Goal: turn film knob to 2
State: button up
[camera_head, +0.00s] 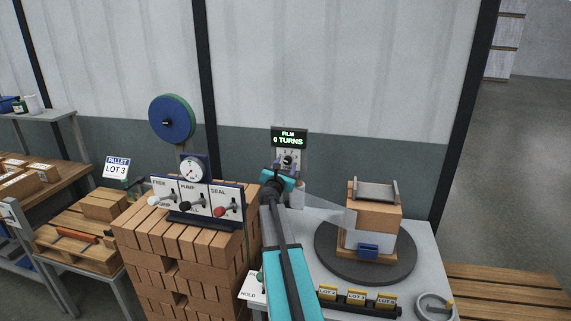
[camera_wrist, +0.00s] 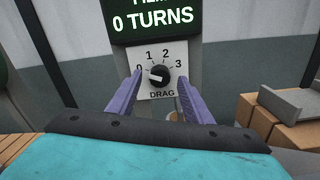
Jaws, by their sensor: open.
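The film knob (camera_wrist: 158,76) is a black round knob on a white plate (camera_wrist: 178,52) marked 0, 1, 2, 3 and DRAG. Its white pointer faces left, towards the 0 side. Above it a dark display (camera_wrist: 155,19) reads 0 TURNS in green; in the head view the display (camera_head: 289,138) reads FILM 0 TURNS. My gripper (camera_wrist: 160,82) is open, with its purple fingers on the left and right of the knob. Contact with the knob cannot be told. In the head view my gripper (camera_head: 281,171) is just below the knob (camera_head: 288,160).
A turntable (camera_head: 329,263) with a wrapped brick stack (camera_head: 375,215) stands to the right. Left are a brick pile (camera_head: 160,273), a FREE/PUMP/SEAL lever panel (camera_head: 196,198) and a gauge (camera_head: 193,170). Lot tags (camera_head: 356,297) and a tape ring (camera_head: 433,306) lie in front.

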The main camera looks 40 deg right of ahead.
jog(key=shift+w+d, duration=0.3)
jog(key=shift+d, duration=0.1)
jog(key=c, duration=1.1)
jog(key=shift+o, duration=0.2)
